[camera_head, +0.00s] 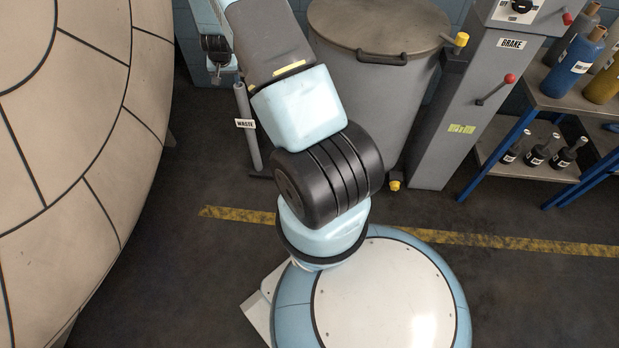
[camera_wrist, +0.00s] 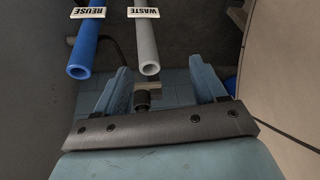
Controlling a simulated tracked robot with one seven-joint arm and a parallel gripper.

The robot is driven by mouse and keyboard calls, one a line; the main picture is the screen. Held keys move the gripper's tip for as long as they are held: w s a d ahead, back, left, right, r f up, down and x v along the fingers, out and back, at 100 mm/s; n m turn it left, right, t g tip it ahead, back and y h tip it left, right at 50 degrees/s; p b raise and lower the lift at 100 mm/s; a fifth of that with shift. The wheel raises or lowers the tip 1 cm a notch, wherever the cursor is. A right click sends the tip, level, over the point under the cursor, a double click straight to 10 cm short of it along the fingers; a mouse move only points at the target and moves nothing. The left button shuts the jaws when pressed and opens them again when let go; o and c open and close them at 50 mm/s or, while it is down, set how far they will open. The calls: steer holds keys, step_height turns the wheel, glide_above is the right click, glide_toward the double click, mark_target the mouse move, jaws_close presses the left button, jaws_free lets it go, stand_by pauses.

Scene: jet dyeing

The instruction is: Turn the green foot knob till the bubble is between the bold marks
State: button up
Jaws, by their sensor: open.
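No green foot knob, bubble or bold marks can be made out in either view. My gripper (camera_wrist: 160,68) is open in the wrist view, its two light blue fingers spread apart. A grey pipe (camera_wrist: 148,48) labelled WASTE shows beyond and between the fingers, with its open end toward the camera. A small dark fitting (camera_wrist: 142,97) also shows between the fingers. I see nothing held. I cannot tell how far the pipe and fitting are from the fingers.
A blue pipe (camera_wrist: 85,45) labelled REUSE is left of the fingers. The head view shows a lidded grey drum (camera_head: 370,90), a grey BRAKE cabinet (camera_head: 455,120), a bottle shelf (camera_head: 585,95) and a large beige rounded vessel (camera_head: 75,130). Floor with a yellow line (camera_head: 500,240) is clear at right.

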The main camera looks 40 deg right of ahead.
steer(key=s+d+f+m+g+h, duration=0.1)
steer(key=d+f, duration=0.1)
steer(key=f, duration=0.6)
steer(key=s+d+f, duration=0.1)
steer(key=d+f, duration=0.2)
steer(key=f, duration=0.4)
steer(key=s+d+f+g+h, duration=0.1)
steer(key=s+d+f, duration=0.2)
steer(key=s+f, duration=0.6)
steer(key=s+d+f+m+g+h, duration=0.15)
steer(key=s+f, duration=0.35)
steer(key=f, duration=0.7)
steer(key=s+d+f+h, duration=0.1)
steer(key=s+d+f, duration=0.2)
steer(key=s+f, duration=0.6)
steer(key=w+x, duration=0.1)
steer(key=x, duration=1.4)
steer(key=shift+w+a+f, duration=0.2)
steer(key=shift+w+f, duration=0.1)
steer(key=shift+f, duration=0.05)
steer(key=c, duration=1.1)
steer(key=shift+o, duration=0.2)
